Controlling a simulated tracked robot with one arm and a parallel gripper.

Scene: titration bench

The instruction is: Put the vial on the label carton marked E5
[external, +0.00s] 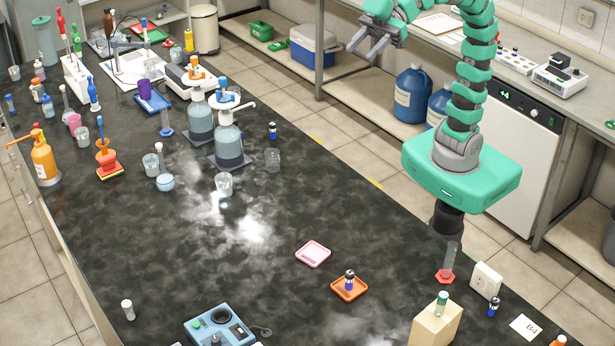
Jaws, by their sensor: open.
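Several small vials stand on the dark bench, and I cannot tell which is the task's vial. One with a dark cap and blue band (349,279) stands upright on an orange tray (341,293). A similar vial (493,307) is at the lower right, and another (272,131) is near the bench's middle. A green-capped vial (442,304) stands on a cream block (428,328). I cannot read an E5 marking anywhere; a white card (525,327) seems to read B4. My gripper (361,52) is open and empty, high at the top, far from these vials.
A pink tray (313,253) lies left of the orange one. A red-based cylinder (446,274) and a white box (486,280) stand near the right edge. A blue device (221,327) is at the front. Tall dispenser bottles (228,138) and glassware crowd the far left; the middle is mostly clear.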

